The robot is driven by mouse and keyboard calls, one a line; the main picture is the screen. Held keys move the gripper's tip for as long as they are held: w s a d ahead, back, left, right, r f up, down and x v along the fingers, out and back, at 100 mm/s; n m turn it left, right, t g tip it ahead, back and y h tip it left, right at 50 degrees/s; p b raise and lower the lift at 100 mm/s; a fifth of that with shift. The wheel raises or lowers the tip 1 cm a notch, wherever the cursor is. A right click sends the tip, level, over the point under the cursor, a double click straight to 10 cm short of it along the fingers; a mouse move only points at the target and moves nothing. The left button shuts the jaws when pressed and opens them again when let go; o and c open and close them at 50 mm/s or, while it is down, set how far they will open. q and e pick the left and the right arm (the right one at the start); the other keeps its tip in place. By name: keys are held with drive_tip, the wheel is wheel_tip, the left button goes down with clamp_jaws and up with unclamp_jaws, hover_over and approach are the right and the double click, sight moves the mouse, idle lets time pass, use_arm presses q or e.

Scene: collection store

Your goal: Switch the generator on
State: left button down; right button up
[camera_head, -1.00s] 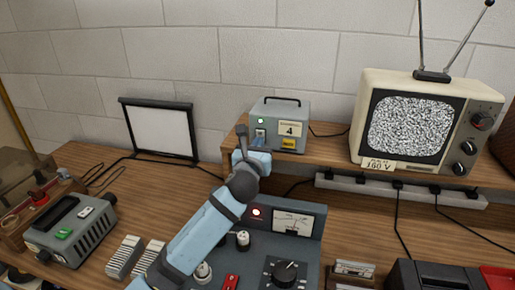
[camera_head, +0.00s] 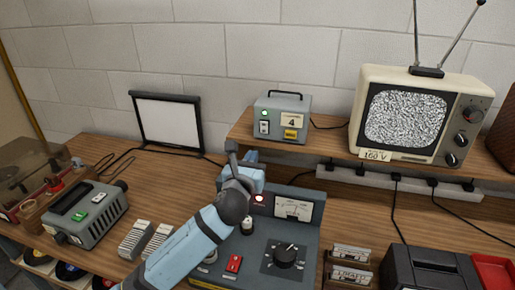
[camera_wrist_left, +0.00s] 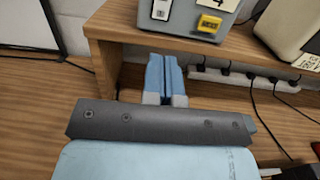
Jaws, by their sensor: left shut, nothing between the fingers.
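A grey box marked 4 (camera_head: 281,104) stands on the wooden shelf, with a lit green lamp (camera_head: 264,113) and a pale rocker switch (camera_head: 264,127) on its front. A grey console (camera_head: 312,238) on the bench has a lit red lamp, a needle meter (camera_head: 292,207), a black dial (camera_head: 285,255) and a red switch (camera_head: 234,263). I cannot tell by label which is the generator. My left gripper (camera_head: 250,172) is shut and empty, below the box, in front of the shelf edge. Its blue fingers (camera_wrist_left: 165,62) are together in the left wrist view. My arm hides part of the console.
A television (camera_head: 405,115) showing static stands on the shelf, right of the box. A power strip (camera_head: 400,180) with plugs runs below the shelf edge. A small screen (camera_head: 168,120), a grey device (camera_head: 82,215) and a record player (camera_head: 28,178) are at the left. Cables cross the bench.

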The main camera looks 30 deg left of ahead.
use_arm(q)
drive_tip(key=v, duration=0.3)
drive_tip(key=shift+s+d+r, duration=0.1)
drive_tip(key=shift+s+d, duration=0.05)
drive_tip(key=shift+s, duration=0.05)
idle(0.4)
